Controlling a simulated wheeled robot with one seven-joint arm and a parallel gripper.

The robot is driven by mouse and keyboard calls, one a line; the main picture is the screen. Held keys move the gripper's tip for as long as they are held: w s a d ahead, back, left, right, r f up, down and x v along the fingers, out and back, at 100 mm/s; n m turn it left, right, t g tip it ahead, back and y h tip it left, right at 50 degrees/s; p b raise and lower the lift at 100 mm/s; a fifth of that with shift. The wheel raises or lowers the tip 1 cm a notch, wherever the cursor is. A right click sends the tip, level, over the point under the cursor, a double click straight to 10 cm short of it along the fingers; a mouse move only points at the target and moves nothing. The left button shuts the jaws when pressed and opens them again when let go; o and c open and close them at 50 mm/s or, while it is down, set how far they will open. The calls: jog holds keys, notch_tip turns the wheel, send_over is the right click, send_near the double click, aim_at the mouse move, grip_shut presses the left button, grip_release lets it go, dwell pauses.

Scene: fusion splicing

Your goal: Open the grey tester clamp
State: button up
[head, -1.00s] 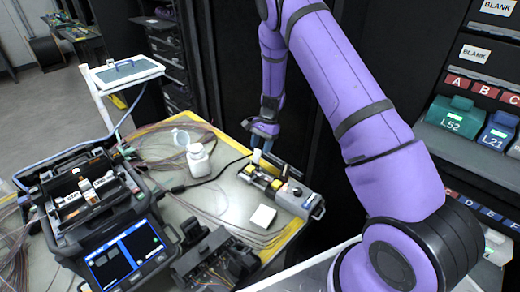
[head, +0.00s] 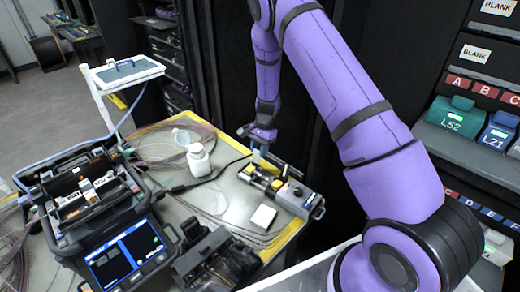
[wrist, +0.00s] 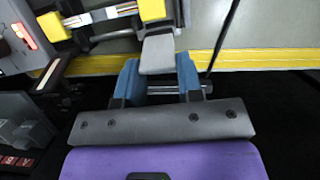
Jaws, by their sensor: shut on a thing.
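The tester (head: 295,196) is a grey box with a black knob and yellow blocks, near the right edge of the table. The grey tester clamp (wrist: 157,54) is a light grey tab at the tester's far end in the wrist view. My gripper (wrist: 158,66) has its blue fingers on either side of this tab and is shut on it. In the head view my gripper (head: 260,146) is over the tester's far end, where the fingers largely hide the clamp.
A fusion splicer (head: 100,215) with a lit screen stands at left. A white bottle (head: 198,160) with its lid open, a small white block (head: 263,217) and loose fibres lie on the table (head: 222,190). A dark rack stands close behind my arm.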

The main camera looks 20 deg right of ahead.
jog(key=shift+s+a+r+t+h, duration=0.1)
jog(key=shift+s+a+t+h, duration=0.15)
jog(key=shift+h, duration=0.25)
jog(key=shift+w, duration=0.15)
jog(key=o, duration=0.7)
jog(key=shift+o, duration=0.2)
jog(key=shift+r, duration=0.1)
notch_tip(320, 180, up, 10)
jog(key=d, duration=0.1)
jog(key=shift+w+d+r, duration=0.25)
jog(key=shift+w+d, duration=0.1)
jog(key=shift+w, duration=0.1)
